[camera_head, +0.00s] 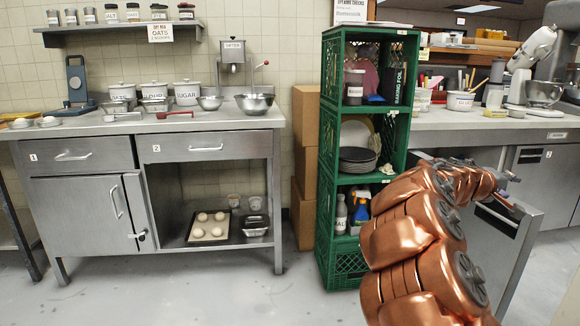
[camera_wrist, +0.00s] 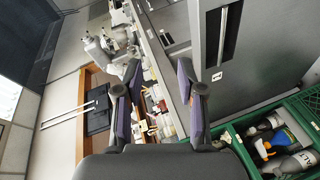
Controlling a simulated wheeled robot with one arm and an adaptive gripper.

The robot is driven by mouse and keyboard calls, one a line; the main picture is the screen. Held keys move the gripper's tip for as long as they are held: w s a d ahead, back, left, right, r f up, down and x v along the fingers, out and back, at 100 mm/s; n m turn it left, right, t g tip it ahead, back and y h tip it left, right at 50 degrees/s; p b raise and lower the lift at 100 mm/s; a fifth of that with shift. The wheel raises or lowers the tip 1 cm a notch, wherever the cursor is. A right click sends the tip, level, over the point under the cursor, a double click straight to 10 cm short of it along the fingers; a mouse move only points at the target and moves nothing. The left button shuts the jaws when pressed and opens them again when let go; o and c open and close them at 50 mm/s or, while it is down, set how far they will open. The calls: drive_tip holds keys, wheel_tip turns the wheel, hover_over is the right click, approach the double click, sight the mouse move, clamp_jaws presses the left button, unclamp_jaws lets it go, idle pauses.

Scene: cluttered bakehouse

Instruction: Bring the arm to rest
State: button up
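My arm is copper coloured and reaches up and to the right in the head view. My gripper (camera_head: 512,190) is at its far end, near the top edge of a grey drawer (camera_head: 522,232) that stands out from the right-hand counter. In the wrist view the two dark fingers with purple pads of my gripper (camera_wrist: 159,78) stand apart, and I see nothing held between them. The wrist picture is tilted. Whether the gripper touches the drawer cannot be told.
A green crate shelf (camera_head: 327,160) with plates and bottles stands left of my arm. The right-hand counter (camera_head: 480,122) carries a mixer (camera_head: 533,50) and tubs. A steel workbench (camera_head: 225,126) with bowls stands at left. The floor (camera_head: 200,292) in front is clear.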

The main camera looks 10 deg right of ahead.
drive_tip(key=s+a+r+m+g+y+p, duration=0.1)
drive_tip(key=s+a+r+m+y+p, duration=0.1)
drive_tip(key=s+a+r+p, duration=0.4)
drive_tip(key=s+a+r+m+g+y+p, duration=0.1)
drive_tip(key=s+a+r+m+y+p, duration=0.1)
drive_tip(key=s+a+r+p, duration=0.35)
drive_tip(key=s+a+n+y+p, duration=0.1)
drive_tip(key=s+a+y+p, duration=0.2)
drive_tip(key=a, duration=1)
drive_tip(key=s+a+r+n+g+y+p, duration=0.1)
drive_tip(key=s+a+y+p, duration=0.3)
drive_tip(key=s+a+p, duration=0.5)
drive_tip(key=s+a+n+g+y+p, duration=0.1)
drive_tip(key=s+a+n+y+p, duration=0.2)
drive_tip(key=a, duration=1.5)
drive_tip(key=s+y+p, duration=0.1)
drive_tip(key=s+p, duration=0.3)
drive_tip(key=p, duration=0.2)
drive_tip(key=shift+r, duration=0.15)
